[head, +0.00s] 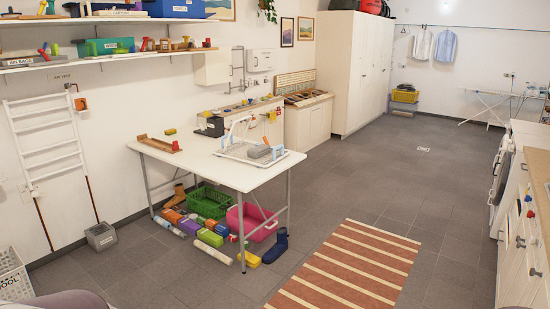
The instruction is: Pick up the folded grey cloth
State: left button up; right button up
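A small grey item (260,152), which looks like the folded grey cloth, is at the right end of the white table (190,165). It lies at a white wire rack (240,145) with blue parts, whose bars partly cover it. It is too small to tell how it is folded or whether it is inside the rack or beside it. Neither of my grippers shows in the head view.
Under the table are a green basket (207,199), a pink tub (252,221), several coloured blocks and a dark blue boot (276,246). A striped rug (350,268) lies right of the table. The grey floor beyond is open. A wooden-topped counter (538,185) lines the right side.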

aim_at(256, 152)
jog(key=i+j, duration=0.1)
jog(key=i, duration=3.6)
jog(key=i+z, duration=0.2)
jog(key=i, duration=0.25)
jog(key=i+j+z, duration=0.15)
jog(key=i, duration=0.25)
jog(key=i+j+z, duration=0.2)
jog(key=i, duration=0.25)
jog(key=l, duration=0.1)
